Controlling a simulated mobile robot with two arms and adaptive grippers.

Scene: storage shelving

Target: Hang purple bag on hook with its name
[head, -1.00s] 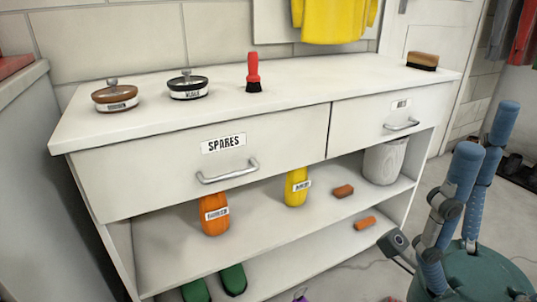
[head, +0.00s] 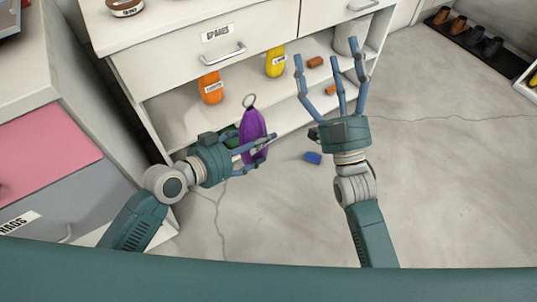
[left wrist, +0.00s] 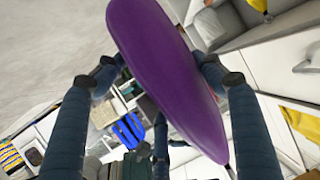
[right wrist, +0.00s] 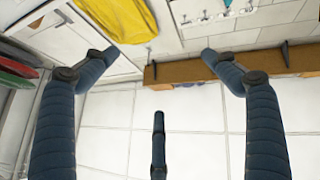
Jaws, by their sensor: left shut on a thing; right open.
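The purple bag (head: 252,128) is long and slim, with a ring at its top, and it stands roughly upright in the head view. My left gripper (head: 262,145) is shut on the bag around its lower middle. In the left wrist view the bag (left wrist: 165,75) fills the space between the fingers (left wrist: 155,80). My right gripper (head: 332,75) is open and empty, fingers pointing up, to the right of the bag. I read no names there.
A white cabinet (head: 185,55) with a SPARES drawer stands ahead. Its shelf holds an orange bottle (head: 211,88), a yellow bottle (head: 275,62) and a white bin (head: 352,36). A blue block (head: 313,157) lies on the floor.

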